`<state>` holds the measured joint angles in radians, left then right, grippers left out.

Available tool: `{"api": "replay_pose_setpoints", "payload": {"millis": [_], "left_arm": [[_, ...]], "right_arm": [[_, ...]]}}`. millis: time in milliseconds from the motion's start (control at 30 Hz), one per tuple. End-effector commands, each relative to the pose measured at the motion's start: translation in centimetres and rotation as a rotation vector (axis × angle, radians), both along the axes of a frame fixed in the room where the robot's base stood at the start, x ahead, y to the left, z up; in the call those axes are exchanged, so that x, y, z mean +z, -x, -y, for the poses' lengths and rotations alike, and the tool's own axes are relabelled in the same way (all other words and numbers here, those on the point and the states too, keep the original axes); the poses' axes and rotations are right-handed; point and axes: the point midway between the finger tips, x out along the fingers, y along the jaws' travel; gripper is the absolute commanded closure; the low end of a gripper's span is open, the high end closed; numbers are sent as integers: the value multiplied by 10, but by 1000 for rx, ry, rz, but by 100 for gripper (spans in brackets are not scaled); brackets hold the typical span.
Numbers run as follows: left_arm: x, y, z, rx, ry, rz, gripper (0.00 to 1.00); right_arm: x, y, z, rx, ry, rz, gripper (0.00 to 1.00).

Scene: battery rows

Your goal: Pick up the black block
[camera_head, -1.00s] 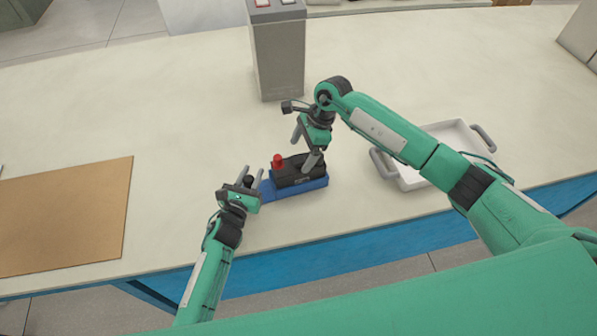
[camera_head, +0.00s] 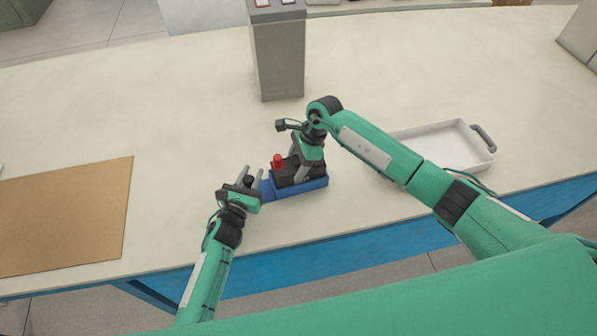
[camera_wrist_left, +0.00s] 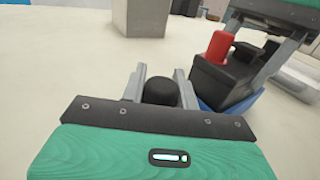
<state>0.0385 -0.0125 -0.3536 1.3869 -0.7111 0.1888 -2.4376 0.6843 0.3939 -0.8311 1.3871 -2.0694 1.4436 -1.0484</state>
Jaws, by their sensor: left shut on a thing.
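The black block (camera_head: 285,177), with a red cap (camera_head: 277,160) on top, sits in a blue holder (camera_head: 314,186) near the table's front edge. It also shows at the right of the left wrist view (camera_wrist_left: 218,84). My right gripper (camera_head: 302,168) is over the block with its fingers straddling it. I cannot tell if they press on it. My left gripper (camera_head: 253,174) is left of the block, shut on a black round-topped knob, seen between its fingers in the left wrist view (camera_wrist_left: 160,92). The knob's lower part is hidden.
A grey box-shaped post (camera_head: 279,60) stands behind the block. A white tray (camera_head: 450,145) with grey handles lies to the right, partly behind my right arm. A brown board (camera_head: 65,215) lies at the left. The table between board and post is clear.

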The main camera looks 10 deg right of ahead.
Motion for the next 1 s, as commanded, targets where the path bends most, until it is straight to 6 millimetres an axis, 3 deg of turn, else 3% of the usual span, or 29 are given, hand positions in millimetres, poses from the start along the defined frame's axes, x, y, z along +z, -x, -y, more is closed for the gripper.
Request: {"api": "replay_pose_setpoints", "payload": {"millis": [33, 167, 567, 1000], "left_arm": [[-1, 0, 0, 0, -1, -2, 99], [-1, 0, 0, 0, -1, -2, 99], [-1, 0, 0, 1, -1, -2, 99], [-1, 0, 0, 1, -1, -3, 99]], "right_arm": [[0, 0, 0, 0, 0, 0, 76], [0, 0, 0, 0, 0, 0, 100], [11, -2, -1, 0, -4, 6, 100], [81, -2, 0, 1, -2, 8, 100]]}}
